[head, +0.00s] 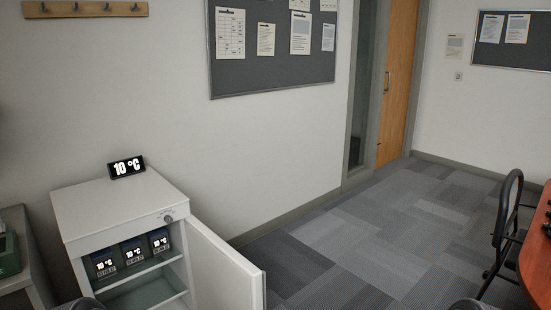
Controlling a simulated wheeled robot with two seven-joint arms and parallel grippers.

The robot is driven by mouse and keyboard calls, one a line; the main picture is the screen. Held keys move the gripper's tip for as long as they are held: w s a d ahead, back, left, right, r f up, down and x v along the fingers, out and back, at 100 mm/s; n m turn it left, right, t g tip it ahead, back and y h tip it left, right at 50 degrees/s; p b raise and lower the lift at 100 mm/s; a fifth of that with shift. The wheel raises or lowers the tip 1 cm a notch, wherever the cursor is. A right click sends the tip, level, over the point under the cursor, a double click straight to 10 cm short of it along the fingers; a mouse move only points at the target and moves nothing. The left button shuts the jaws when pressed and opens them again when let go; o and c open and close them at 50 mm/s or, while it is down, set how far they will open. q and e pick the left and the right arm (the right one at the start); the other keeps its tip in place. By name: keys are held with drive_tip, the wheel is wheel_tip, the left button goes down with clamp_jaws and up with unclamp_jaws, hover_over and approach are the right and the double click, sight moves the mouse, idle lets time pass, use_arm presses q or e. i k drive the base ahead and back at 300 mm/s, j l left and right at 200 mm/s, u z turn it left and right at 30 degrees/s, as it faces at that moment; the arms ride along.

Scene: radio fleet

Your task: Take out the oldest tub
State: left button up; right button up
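A small white fridge (115,208) stands at the lower left with its door (225,268) swung open to the right. Three dark tubs stand side by side on its upper shelf: a left tub (104,264), a middle tub (133,250) and a right tub (159,241). A black display (126,167) on the fridge top also reads "10 °C". Neither of my grippers is in view; dark rounded parts at the bottom edge seem to be mine.
The open door juts out to the fridge's right. A grey cabinet with a green box (9,255) stands at the far left. Carpeted floor (350,245) is clear in the middle. A black chair (507,235) and a reddish table (537,250) are at the right.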

sight(104, 266)
drive_tip(key=u, duration=0.8)
drive_tip(key=i+l+u, duration=0.15)
drive_tip(key=l+u, duration=0.2)
drive_tip(key=i+l+u, duration=0.15)
drive_tip(key=l+u, duration=0.5)
drive_tip(key=l, duration=0.15)
drive_tip(key=i+l+u, duration=0.1)
drive_tip(key=l+u, duration=0.2)
drive_tip(key=l, duration=0.15)
drive_tip(key=l+u, duration=0.1)
drive_tip(key=l, duration=0.85)
drive_tip(key=l+u, duration=0.1)
drive_tip(key=l, duration=0.85)
drive_tip(key=k+l+u, duration=0.1)
drive_tip(key=l, duration=0.85)
